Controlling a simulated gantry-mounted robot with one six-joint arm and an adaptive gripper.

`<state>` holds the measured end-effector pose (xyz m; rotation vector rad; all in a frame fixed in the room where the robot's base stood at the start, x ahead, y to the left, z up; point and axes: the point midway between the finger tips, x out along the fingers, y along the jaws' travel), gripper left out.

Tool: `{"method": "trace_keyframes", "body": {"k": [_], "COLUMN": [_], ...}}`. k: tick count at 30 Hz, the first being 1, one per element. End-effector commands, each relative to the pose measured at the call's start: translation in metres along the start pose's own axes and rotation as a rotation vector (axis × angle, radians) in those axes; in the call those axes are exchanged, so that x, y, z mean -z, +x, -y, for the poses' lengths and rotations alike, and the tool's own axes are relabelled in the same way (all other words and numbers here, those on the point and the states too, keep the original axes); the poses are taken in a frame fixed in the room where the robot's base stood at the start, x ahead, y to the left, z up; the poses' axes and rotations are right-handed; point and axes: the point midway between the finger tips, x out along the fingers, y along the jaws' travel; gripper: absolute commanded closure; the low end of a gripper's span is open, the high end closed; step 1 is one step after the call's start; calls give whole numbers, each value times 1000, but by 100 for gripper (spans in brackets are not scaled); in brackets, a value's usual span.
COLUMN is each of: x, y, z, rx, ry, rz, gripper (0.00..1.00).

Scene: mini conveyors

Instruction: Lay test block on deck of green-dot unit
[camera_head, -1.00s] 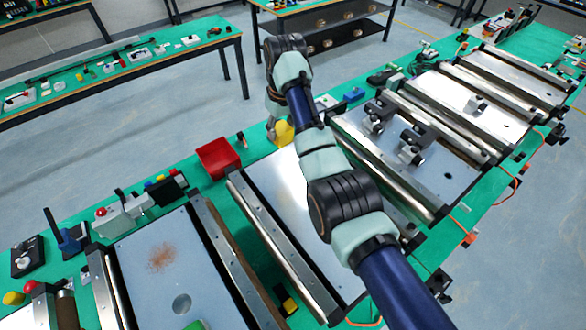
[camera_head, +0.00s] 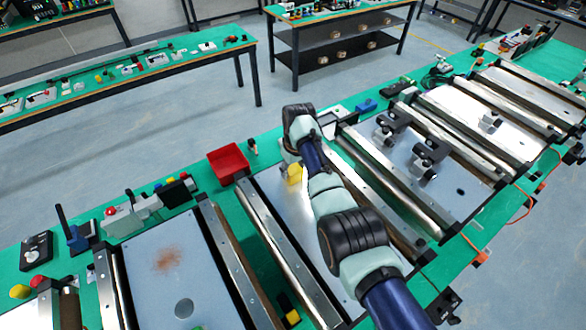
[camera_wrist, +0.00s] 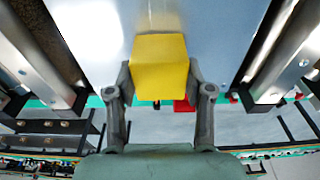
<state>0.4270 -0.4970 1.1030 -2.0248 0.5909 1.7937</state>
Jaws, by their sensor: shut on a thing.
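The yellow test block (camera_wrist: 160,65) is held between both fingers of my gripper (camera_wrist: 158,82) in the wrist view. In the head view the block (camera_head: 294,174) shows beside my wrist, over the far end of a bare metal conveyor deck (camera_head: 285,205); my fingers are mostly hidden there. The same deck (camera_wrist: 215,35) lies behind the block in the wrist view. I cannot tell the gap between block and deck. A small green patch (camera_head: 197,327) shows at the bottom edge of the head view, by the brown-stained deck; whether it is the green dot is unclear.
A red bin (camera_head: 228,163) stands beyond the deck's far end. Raised metal rails (camera_head: 290,255) flank the deck. The unit to the right carries dark brackets (camera_head: 430,155). The left deck (camera_head: 150,290) has a brown stain and a round grey disc (camera_head: 184,308).

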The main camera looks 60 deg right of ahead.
Motion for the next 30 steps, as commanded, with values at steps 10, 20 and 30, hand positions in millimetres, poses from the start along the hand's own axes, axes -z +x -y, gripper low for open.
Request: {"method": "trace_keyframes", "body": {"k": [10,20,30], "x": [0,0,1], "y": [3,-2,-73], "z": [0,0,-1], "rx": [0,0,-1], "ry": [0,0,0], "rz": [0,0,-4], "gripper": [24,24,24]}}
